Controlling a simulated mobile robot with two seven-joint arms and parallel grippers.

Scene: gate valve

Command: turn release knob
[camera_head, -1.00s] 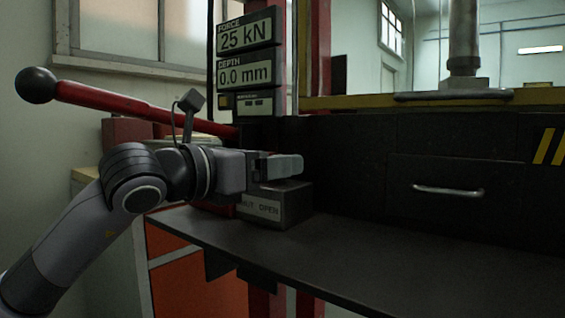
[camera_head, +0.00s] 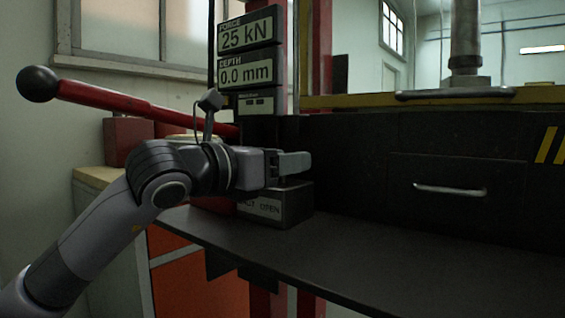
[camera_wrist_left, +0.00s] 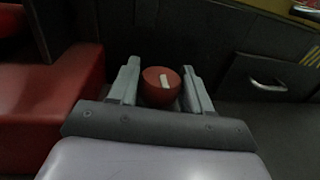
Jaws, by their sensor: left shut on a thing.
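The release knob (camera_wrist_left: 160,86) is red and round with a white pointer bar on top, seen in the left wrist view between the two pale fingers of my left gripper (camera_wrist_left: 161,84). My left gripper is shut on it. In the head view my left gripper (camera_head: 294,164) is over a dark box (camera_head: 292,204) whose front label has a word ending "OPEN", the first word partly covered. The gripper hides the knob there. My right gripper is in neither view.
A red lever (camera_head: 120,101) with a black ball end slopes above my left arm. Displays (camera_head: 246,58) read 25 kN and 0.0 mm. A dark drawer (camera_head: 440,190) with a metal handle is at right. The dark shelf (camera_head: 390,258) in front is clear.

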